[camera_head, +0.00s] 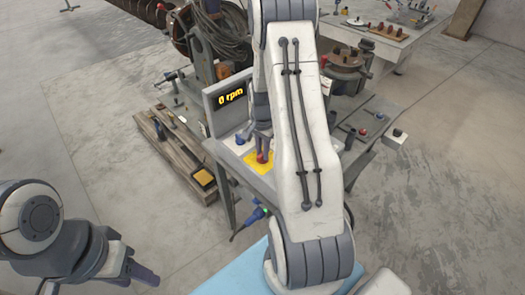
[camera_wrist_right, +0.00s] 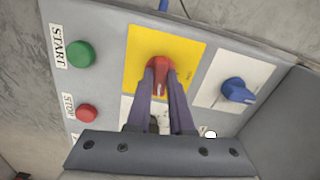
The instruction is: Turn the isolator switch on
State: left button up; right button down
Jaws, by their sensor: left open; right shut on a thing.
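The isolator switch is a red rotary knob (camera_wrist_right: 159,69) on a yellow plate (camera_wrist_right: 189,55) on the grey control panel. In the right wrist view, the two dark fingers of my right gripper (camera_wrist_right: 160,84) are shut on the red knob, one on each side. The head view shows the red knob (camera_head: 262,157) on its yellow plate (camera_head: 252,168), with my right gripper (camera_head: 262,146) reaching down to it and my right arm hiding part of the panel. My left gripper (camera_head: 143,271) is open and empty at the lower left, away from the panel.
A blue knob (camera_wrist_right: 236,90), a green START button (camera_wrist_right: 81,54) and a red STOP button (camera_wrist_right: 87,113) sit around the yellow plate. A display (camera_head: 231,97) reads "0 rpm". A wooden pallet (camera_head: 178,150) lies left of the panel.

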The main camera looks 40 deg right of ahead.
jog(key=shift+w+d+r+m, duration=0.1)
jog(key=shift+m, duration=0.7)
jog(key=c, duration=0.8)
grip_release()
jog(key=shift+r, duration=0.1)
notch_tip(320, 180, up, 10)
jog(key=b, duration=0.1)
jog(key=shift+r, duration=0.15)
